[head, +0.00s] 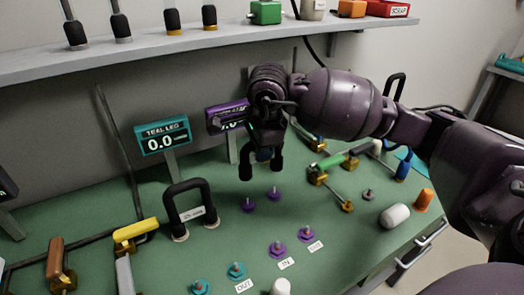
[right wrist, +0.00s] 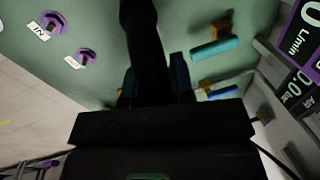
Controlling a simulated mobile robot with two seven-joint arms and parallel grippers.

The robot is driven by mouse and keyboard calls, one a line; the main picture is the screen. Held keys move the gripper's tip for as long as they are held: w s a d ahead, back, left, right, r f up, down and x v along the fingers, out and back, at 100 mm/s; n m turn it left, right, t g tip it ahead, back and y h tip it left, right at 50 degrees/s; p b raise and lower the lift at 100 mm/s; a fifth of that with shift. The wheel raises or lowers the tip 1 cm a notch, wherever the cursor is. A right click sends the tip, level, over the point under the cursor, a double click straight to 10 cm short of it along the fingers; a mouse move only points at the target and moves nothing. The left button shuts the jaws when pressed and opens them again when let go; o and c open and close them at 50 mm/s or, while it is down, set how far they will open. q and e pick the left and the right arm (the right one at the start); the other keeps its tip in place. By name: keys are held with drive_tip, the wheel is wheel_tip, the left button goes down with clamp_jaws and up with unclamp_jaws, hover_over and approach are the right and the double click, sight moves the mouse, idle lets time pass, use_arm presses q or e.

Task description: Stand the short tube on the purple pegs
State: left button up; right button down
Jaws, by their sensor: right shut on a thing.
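My right gripper (head: 263,152) reaches in from the right in the head view and is shut on the short tube (head: 246,168), a black inverted U. Its two legs point down, above the table and apart from it. Two purple pegs (head: 248,204) (head: 275,193) stand just below the legs in the picture. Two more purple pegs (head: 278,250) (head: 306,235) stand nearer, by an IN label. In the right wrist view the tube (right wrist: 146,40) runs up from between the fingers (right wrist: 153,85), with two purple pegs (right wrist: 52,22) (right wrist: 86,57) at left. My left gripper is not in view.
A larger black U tube (head: 187,186) stands to the left. Teal pegs (head: 236,270) are in front. A teal display (head: 162,138) and a purple display (head: 222,117) stand behind. Yellow and green valves, a white cylinder (head: 394,215) and an orange piece (head: 422,200) lie around.

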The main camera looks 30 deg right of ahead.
drive_tip(key=shift+n, duration=0.3)
drive_tip(key=shift+w, duration=0.1)
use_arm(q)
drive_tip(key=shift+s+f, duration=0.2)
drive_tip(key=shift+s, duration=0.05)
use_arm(e)
drive_tip(key=shift+n, duration=0.3)
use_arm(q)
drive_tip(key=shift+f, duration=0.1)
use_arm(e)
drive_tip(key=shift+d+f, duration=0.1)
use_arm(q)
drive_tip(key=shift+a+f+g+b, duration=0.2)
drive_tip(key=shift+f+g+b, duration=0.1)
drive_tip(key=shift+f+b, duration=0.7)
use_arm(e)
wheel_tip(320, 180, down, 6)
drive_tip(key=shift+r, duration=0.15)
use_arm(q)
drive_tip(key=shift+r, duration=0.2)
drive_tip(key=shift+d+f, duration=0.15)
